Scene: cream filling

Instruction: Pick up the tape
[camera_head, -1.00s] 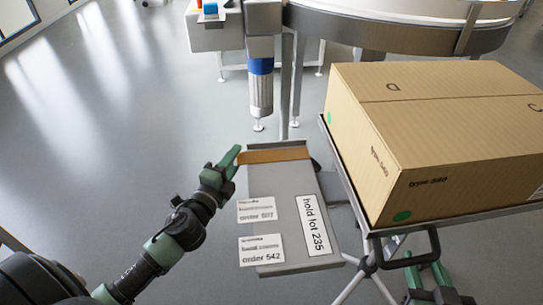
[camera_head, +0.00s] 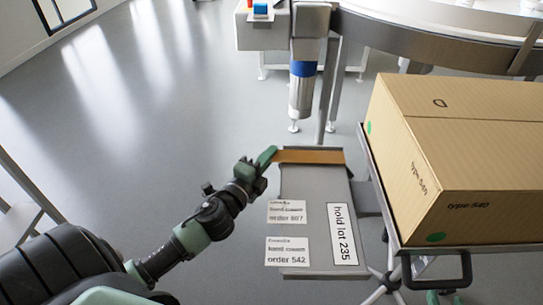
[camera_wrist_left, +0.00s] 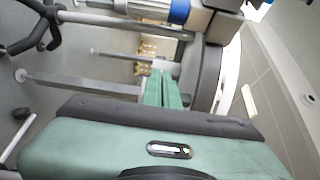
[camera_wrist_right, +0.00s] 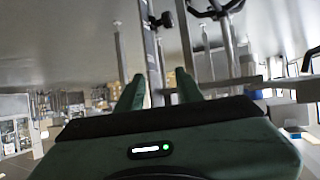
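No roll of tape stands out in any view. A flat brown strip (camera_head: 310,156) lies across the far end of the grey shelf (camera_head: 315,190); I cannot tell whether it is the tape. My left gripper (camera_head: 268,157) is at the strip's left end in the head view, its green fingers beside or touching it. In the left wrist view my left fingers (camera_wrist_left: 163,90) are together, with nothing visible between them. My right gripper (camera_wrist_right: 160,88) has its fingers apart and empty in the right wrist view. Only a bit of my right arm shows at the head view's bottom edge.
A large cardboard box (camera_head: 460,150) sits on a stand right of the shelf. Paper labels (camera_head: 286,251) and a "hold lot 235" sign (camera_head: 342,234) lie on the shelf. A blue-banded column (camera_head: 302,85) and a curved conveyor (camera_head: 430,45) stand behind. Open floor (camera_head: 130,130) lies left.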

